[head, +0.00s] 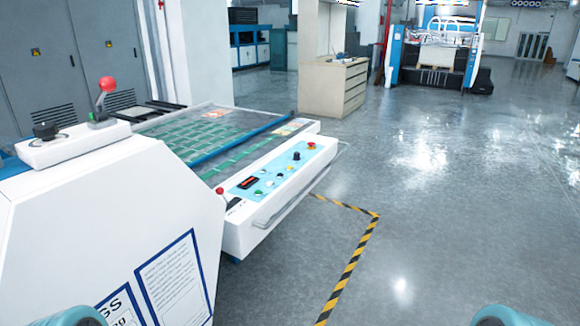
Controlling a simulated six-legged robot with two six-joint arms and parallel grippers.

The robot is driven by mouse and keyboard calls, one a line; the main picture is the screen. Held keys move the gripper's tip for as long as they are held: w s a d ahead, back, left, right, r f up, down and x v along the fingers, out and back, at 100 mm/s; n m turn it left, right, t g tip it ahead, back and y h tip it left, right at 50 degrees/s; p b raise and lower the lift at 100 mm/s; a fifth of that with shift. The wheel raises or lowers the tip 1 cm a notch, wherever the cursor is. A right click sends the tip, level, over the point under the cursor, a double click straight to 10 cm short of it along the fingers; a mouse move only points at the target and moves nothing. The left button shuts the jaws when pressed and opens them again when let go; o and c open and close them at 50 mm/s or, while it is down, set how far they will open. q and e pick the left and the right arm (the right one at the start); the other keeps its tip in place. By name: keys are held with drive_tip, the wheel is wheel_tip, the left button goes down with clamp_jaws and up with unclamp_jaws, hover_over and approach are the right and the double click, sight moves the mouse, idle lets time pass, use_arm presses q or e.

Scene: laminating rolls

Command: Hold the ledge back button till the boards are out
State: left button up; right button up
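A white laminating machine (110,200) stands at the left. Its light-blue control panel (275,172) lies along the front edge of its bed. The panel carries a red button (311,146), a black knob (296,156), several small green, yellow and white buttons, and a dark display with orange marks (248,183). The labels are too small to read, so I cannot tell which one is the ledge back button. Green board-like rectangles (195,138) show on the bed behind a blue bar (240,145). Neither gripper shows; only teal parts of my arms appear at the bottom edge.
A red-knobbed lever (107,85) stands on the machine's top. A thin metal rail (290,208) runs before the panel. Yellow-black floor tape (350,265) marks the machine's right side. The grey floor at the right is clear. A beige cabinet (332,85) stands behind.

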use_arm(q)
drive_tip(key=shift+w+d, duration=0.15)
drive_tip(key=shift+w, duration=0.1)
